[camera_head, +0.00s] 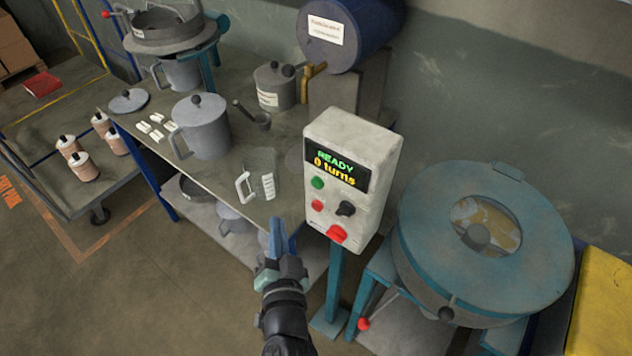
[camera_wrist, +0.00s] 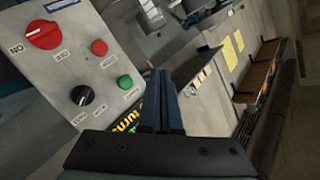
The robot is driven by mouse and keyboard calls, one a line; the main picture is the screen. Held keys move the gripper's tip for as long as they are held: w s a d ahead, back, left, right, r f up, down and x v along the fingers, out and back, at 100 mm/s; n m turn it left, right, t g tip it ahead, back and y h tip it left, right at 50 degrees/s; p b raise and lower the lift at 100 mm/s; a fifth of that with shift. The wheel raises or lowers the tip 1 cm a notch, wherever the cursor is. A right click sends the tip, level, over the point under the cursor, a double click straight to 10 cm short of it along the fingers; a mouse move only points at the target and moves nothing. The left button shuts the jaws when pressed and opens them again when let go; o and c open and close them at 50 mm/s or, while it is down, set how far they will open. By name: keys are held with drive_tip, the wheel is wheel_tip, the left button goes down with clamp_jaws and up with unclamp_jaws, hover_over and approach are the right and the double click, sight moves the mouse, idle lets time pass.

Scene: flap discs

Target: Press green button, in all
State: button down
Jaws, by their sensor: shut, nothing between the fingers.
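The green button (camera_head: 318,183) is a round button on the left of a light grey control box (camera_head: 375,150), just under its display (camera_head: 336,168). The display reads "READY" and "0 turns". The green button also shows in the wrist view (camera_wrist: 124,82), close to the left of my fingers. My gripper (camera_head: 276,228) is shut and empty, in front of and lower left of the box. In the wrist view its dark blue fingertips (camera_wrist: 161,74) lie together. In neither view can I see the fingers touching the button.
A red button (camera_head: 317,205), a black knob (camera_head: 345,208) and a larger red control (camera_head: 337,234) share the panel. A workbench with a clear jug (camera_head: 259,174) and grey canister (camera_head: 203,127) stands left. A round blue-rimmed machine (camera_head: 420,232) stands right.

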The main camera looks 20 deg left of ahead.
sight(317, 183)
drive_tip(key=w+d+b, duration=0.3)
drive_tip(key=w, duration=0.5)
drive_tip(key=shift+w, duration=0.15)
idle(2.0)
drive_tip(key=shift+w+d+b, duration=0.15)
drive_tip(key=shift+w+b, duration=0.25)
